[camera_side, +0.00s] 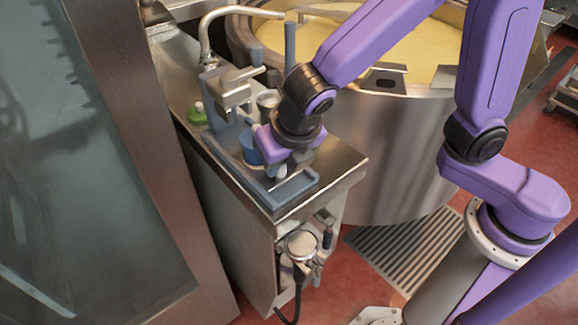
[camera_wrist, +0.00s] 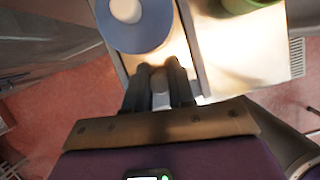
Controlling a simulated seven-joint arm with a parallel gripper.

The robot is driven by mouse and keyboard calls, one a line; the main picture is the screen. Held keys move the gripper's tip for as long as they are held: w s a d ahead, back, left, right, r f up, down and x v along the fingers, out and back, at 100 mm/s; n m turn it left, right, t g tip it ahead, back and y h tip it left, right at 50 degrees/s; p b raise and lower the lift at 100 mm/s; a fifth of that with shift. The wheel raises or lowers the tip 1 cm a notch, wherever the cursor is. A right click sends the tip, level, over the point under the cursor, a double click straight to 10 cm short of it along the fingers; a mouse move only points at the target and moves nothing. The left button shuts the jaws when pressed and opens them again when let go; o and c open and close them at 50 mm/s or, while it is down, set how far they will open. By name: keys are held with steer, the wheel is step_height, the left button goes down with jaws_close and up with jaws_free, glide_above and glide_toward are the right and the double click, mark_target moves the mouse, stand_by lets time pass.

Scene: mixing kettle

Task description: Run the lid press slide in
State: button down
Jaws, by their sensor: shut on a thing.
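The lid press is a blue-grey fixture on the steel counter, and its low frame (camera_side: 297,190) shows at the counter's front end in the side view. My gripper (camera_side: 282,172) is down at this frame, pointing at the counter. In the wrist view my gripper's two dark fingers (camera_wrist: 160,75) are shut on a small pale handle (camera_wrist: 161,92), which I take to be the slide's. Just beyond the fingertips is a round blue part (camera_wrist: 105,27) with a pale centre; in the side view a blue round part (camera_side: 250,150) stands beside my gripper. My gripper hides part of the slide.
A steel kettle (camera_side: 390,160) with yellow contents stands behind and right of the counter (camera_side: 335,165). A grey upright post (camera_side: 290,45), a tap (camera_side: 207,35) and a green part (camera_side: 196,115) stand farther back. A glazed steel door (camera_side: 150,130) is close on the left.

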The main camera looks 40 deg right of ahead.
steer(key=w, duration=0.8)
steer(key=c, duration=1)
jaws_free()
steer(key=shift+o, duration=0.2)
steer(key=d+v, duration=0.1)
steer(key=v, duration=1.6)
steer(key=shift+a+r, duration=0.25)
steer(key=shift+a, duration=0.25)
steer(key=shift+s, duration=0.1)
